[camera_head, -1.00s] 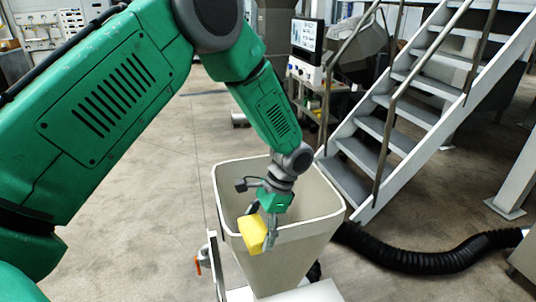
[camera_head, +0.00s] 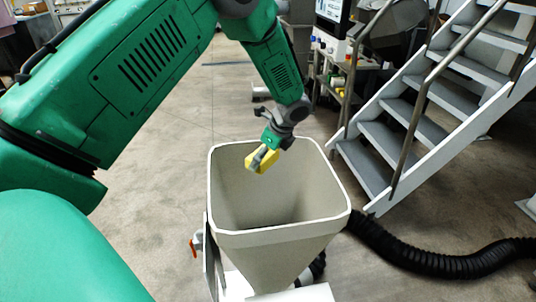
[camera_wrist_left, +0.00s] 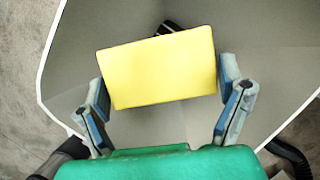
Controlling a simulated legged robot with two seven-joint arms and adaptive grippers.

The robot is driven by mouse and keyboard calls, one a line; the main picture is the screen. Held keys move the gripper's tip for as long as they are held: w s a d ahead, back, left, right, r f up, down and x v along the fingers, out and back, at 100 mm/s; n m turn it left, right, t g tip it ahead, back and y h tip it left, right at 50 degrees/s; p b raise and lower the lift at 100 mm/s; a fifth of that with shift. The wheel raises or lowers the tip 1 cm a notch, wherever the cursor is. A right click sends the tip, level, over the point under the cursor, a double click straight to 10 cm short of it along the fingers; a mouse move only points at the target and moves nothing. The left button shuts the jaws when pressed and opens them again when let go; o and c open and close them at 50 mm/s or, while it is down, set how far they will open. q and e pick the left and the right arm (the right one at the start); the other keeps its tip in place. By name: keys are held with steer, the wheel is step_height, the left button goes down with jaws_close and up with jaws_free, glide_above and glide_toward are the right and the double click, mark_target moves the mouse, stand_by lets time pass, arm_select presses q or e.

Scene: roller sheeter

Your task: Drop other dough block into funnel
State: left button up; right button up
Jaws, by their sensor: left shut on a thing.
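The yellow dough block (camera_head: 260,162) is held by my left gripper (camera_head: 264,155) over the open mouth of the funnel. In the left wrist view the dough block (camera_wrist_left: 158,67) sits between the fingertips of my left gripper (camera_wrist_left: 160,95). The beige funnel (camera_head: 228,190) has a wide, rounded square rim and narrows downward. In the left wrist view the funnel's grey inner wall (camera_wrist_left: 85,60) lies behind the block. The inside bottom of the funnel is hidden in the head view. My right gripper is not in view.
A black corrugated hose (camera_head: 420,258) runs along the floor at the right. Metal stairs (camera_head: 420,110) with a handrail stand behind it. An orange-handled lever (camera_head: 193,247) sits at the funnel's left side. The floor at the left of the funnel is clear.

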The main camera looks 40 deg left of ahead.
arm_select(q)
steer(key=f+b, duration=0.2)
steer(key=f, duration=0.1)
steer(key=f+b, duration=0.1)
steer(key=f, duration=0.1)
steer(key=shift+w+d+b, duration=0.25)
steer(key=shift+w+b, duration=0.05)
steer(key=shift+b, duration=0.05)
steer(key=o, duration=1.2)
steer(key=shift+a, duration=0.15)
steer(key=shift+c, duration=0.2)
steer(key=d+v, duration=0.1)
steer(key=v, duration=1.1)
steer(key=shift+d, duration=0.3)
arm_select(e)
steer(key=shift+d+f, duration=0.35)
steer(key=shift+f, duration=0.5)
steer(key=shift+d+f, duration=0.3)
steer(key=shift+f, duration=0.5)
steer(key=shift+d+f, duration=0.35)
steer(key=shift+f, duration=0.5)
arm_select(q)
steer(key=shift+w+a+r, duration=0.1)
steer(key=shift+w, duration=0.05)
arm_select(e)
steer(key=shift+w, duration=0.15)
